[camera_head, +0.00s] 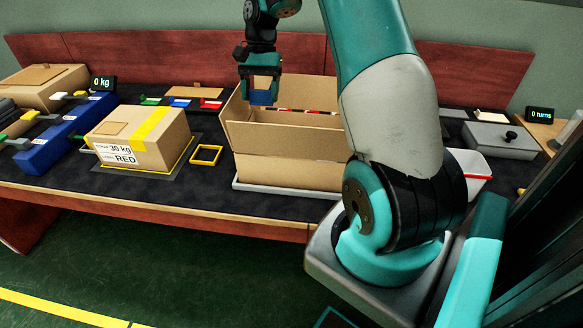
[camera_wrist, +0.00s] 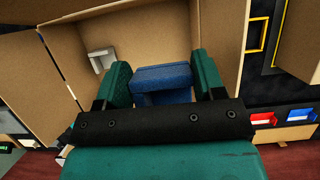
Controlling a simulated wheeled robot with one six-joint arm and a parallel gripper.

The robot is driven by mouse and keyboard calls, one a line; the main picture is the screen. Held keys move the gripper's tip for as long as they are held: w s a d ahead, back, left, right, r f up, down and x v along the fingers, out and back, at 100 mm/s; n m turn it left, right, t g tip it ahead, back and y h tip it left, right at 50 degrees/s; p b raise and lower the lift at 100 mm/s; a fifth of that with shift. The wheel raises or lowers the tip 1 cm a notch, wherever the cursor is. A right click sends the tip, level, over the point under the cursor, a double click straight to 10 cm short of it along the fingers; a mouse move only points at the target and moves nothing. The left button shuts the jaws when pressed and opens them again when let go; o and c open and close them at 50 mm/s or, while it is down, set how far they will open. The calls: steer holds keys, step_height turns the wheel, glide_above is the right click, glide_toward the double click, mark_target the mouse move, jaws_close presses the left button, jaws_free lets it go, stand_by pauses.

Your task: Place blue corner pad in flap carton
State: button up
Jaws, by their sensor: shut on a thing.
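My gripper (camera_head: 262,90) is shut on the blue corner pad (camera_head: 262,98), which shows between the two teal fingers in the wrist view (camera_wrist: 163,78). The gripper holds the pad over the open flap carton (camera_head: 290,168), near its back left part in the head view. The carton is brown with its flaps raised or folded outward. In the wrist view a pale grey-white piece (camera_wrist: 101,60) lies inside the carton by a wall. The carton's floor is hidden by its front wall in the head view.
A closed carton (camera_head: 135,140) marked "30 kg" and "RED" stands to the left. A yellow square frame (camera_head: 206,155) lies between the two cartons. Green, blue and red small pieces (camera_head: 180,102) sit behind. A grey box with a black knob (camera_head: 500,138) stands at right.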

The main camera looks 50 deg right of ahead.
steer(key=shift+w+f, duration=0.15)
steer(key=shift+f, duration=0.5)
step_height(320, 180, down, 20)
steer(key=shift+d+r, duration=0.1)
steer(key=o, duration=0.6)
steer(key=b+v, duration=0.1)
steer(key=v, duration=1.1)
steer(key=shift+w+r, duration=0.1)
steer(key=shift+r, duration=0.05)
